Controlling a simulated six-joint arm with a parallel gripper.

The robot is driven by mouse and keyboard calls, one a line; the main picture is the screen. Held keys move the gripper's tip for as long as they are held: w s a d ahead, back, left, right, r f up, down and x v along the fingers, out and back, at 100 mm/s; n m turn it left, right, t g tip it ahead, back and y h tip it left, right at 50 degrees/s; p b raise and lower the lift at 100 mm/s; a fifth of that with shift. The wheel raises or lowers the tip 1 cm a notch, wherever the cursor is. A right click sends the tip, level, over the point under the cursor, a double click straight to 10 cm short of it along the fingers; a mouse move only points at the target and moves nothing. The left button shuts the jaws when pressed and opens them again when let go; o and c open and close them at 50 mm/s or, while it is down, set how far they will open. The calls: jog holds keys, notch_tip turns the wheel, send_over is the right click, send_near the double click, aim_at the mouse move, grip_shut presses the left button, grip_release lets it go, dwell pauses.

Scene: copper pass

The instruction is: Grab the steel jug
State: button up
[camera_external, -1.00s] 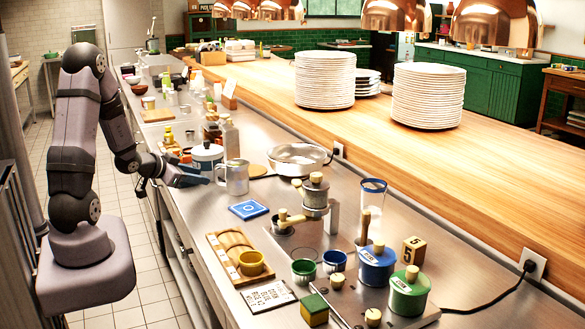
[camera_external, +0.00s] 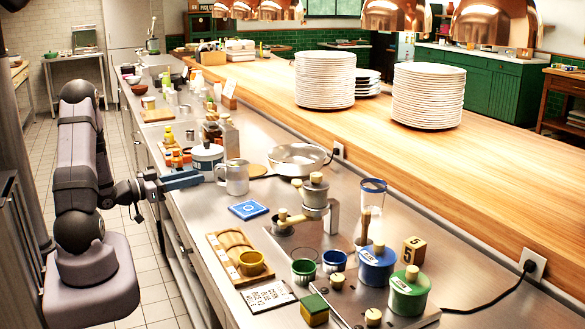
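The steel jug (camera_external: 235,179) stands upright on the steel counter, left of the shallow pan, with its handle on the left side. My gripper (camera_external: 198,179) is at the counter's left edge, just left of the jug and level with its body. It points right toward the handle, and a small gap seems to lie between fingertips and jug. The fingers are seen side-on and overlap, so their opening is hidden.
A white tub (camera_external: 207,157) stands close behind my gripper and the jug. A shallow pan (camera_external: 297,158) lies to the right. A blue coaster (camera_external: 249,209) lies in front, with a wooden tray (camera_external: 225,247) nearer. The counter between jug and coaster is clear.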

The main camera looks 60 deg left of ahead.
aim_at(231, 177)
jog(key=shift+w+a+r+p, duration=0.1)
jog(key=shift+w+p, duration=0.35)
jog(key=shift+w, duration=0.9)
jog(key=shift+w+r+p, duration=0.1)
jog(key=shift+w+p, duration=0.35)
jog(key=shift+w, duration=0.85)
jog(key=shift+w+a+f, duration=0.1)
jog(key=shift+w, duration=0.3)
grip_shut()
